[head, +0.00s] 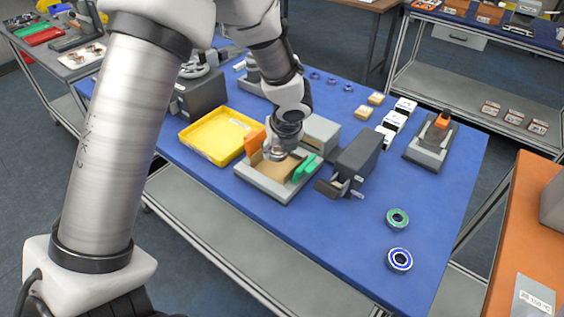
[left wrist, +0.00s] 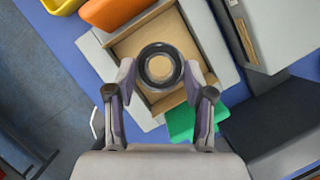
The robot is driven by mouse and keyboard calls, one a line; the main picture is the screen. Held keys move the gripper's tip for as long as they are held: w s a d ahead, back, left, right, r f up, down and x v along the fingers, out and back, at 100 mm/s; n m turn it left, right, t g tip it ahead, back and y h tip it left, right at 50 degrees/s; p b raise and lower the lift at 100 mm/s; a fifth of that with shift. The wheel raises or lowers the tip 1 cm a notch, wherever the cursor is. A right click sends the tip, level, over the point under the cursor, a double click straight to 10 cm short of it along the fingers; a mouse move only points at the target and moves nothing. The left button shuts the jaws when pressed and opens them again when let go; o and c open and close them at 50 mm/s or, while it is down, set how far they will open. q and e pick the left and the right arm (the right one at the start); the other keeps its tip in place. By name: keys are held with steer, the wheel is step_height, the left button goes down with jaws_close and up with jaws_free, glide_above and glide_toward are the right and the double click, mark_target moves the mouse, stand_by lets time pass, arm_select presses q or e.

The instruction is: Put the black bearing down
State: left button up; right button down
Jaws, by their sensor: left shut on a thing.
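The black bearing (left wrist: 178,66) is a dark ring with an open centre, between the fingertips of my left gripper (left wrist: 159,72) in the left wrist view. The left gripper is shut on it. Below it lies an open cardboard box (left wrist: 134,45) in a grey fixture with an orange block (left wrist: 110,10) and a green block (left wrist: 181,122). In the head view my left gripper (head: 276,155) is low over the box, and the bearing is hard to make out there. I cannot tell whether the bearing touches the box floor. My right gripper is not in view.
A yellow tray (head: 219,137) stands left of the fixture (head: 262,187). A dark grey device (head: 358,160) stands close on its right. A green-ringed bearing (head: 397,218) and a blue-ringed bearing (head: 400,260) lie at the front right. The blue table (head: 325,240) is clear in front.

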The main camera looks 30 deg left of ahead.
mark_target(280, 171)
arm_select(q)
steer(key=f, duration=0.3)
steer(key=f+b, duration=0.1)
steer(key=f, duration=0.1)
steer(key=shift+w+d, duration=0.1)
steer(key=shift+w, duration=0.3)
steer(key=shift+s+r, duration=0.15)
steer(key=shift+s, duration=0.05)
steer(key=o, duration=1.4)
steer(key=shift+w+f, duration=0.1)
steer(key=shift+f, duration=0.1)
steer(key=shift+r, duration=0.3)
steer(key=p+v, duration=0.4)
steer(key=v, duration=0.8)
steer(key=shift+f, duration=0.1)
